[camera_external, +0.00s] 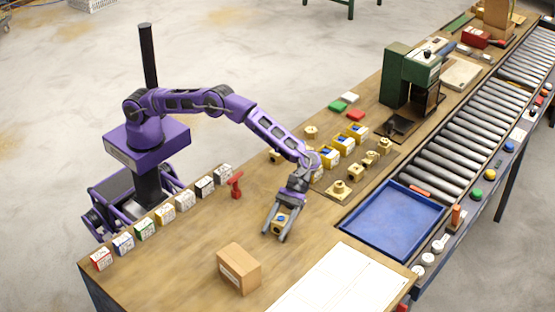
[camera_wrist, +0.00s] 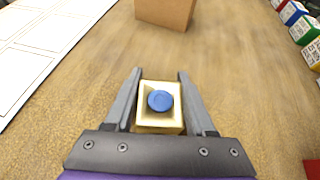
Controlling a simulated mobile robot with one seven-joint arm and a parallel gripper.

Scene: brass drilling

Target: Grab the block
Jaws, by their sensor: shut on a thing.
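A brass-coloured block with a round blue top mark (camera_wrist: 160,101) sits between the two fingers in the wrist view. The same block (camera_external: 279,222) shows small in the external view, at the end of my arm over the wooden table (camera_external: 190,262). My gripper (camera_wrist: 158,88) is shut on the block, with one grey finger along each side. In the external view my gripper (camera_external: 278,228) points down toward the front of the table. I cannot tell whether the block touches the tabletop.
A cardboard box (camera_external: 239,268) stands in front of my gripper. A blue tray (camera_external: 393,222) lies to the right, beside a roller conveyor (camera_external: 460,135). Several small coloured boxes line the left table edge, near a red clamp-like object (camera_external: 235,184). Several brass pieces stand behind my gripper.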

